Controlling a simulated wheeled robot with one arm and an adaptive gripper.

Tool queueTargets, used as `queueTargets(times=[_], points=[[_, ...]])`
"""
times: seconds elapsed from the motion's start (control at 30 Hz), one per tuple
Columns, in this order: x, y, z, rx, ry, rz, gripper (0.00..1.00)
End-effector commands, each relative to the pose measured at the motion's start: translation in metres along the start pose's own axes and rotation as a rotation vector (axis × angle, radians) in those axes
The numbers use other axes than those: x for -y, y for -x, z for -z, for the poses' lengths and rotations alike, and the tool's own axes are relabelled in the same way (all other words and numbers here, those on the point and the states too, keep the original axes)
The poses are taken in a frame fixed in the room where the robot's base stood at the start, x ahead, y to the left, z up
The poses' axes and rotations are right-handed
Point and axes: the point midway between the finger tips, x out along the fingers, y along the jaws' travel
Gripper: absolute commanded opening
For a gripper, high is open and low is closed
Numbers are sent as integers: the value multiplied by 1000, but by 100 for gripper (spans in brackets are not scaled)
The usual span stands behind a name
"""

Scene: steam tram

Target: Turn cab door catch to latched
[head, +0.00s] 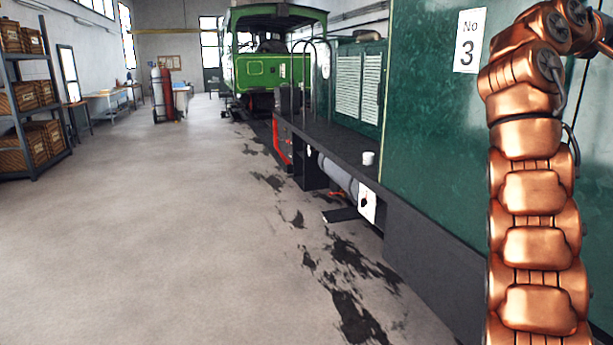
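The dark green side panel (435,130) of a vehicle fills the right of the head view. It carries a white plate marked "No 3" (469,40). I cannot make out a cab door or its catch in this view. My copper-coloured arm rises along the right edge in front of the green panel and leaves the picture at the top right. It hides part of the panel. My gripper is out of the picture, so what it holds or touches does not show.
Below hangs a white plate (367,204) with a dark mark. A bright green tram (262,70) stands behind. Shelving with crates (30,95) is at left. The stained floor (170,215) is open at left and centre.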

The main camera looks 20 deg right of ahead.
Motion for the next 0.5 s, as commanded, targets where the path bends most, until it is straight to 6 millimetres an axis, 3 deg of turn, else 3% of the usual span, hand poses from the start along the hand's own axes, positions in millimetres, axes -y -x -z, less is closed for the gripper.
queueTargets(times=[0.5], points=[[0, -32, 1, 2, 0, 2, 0]])
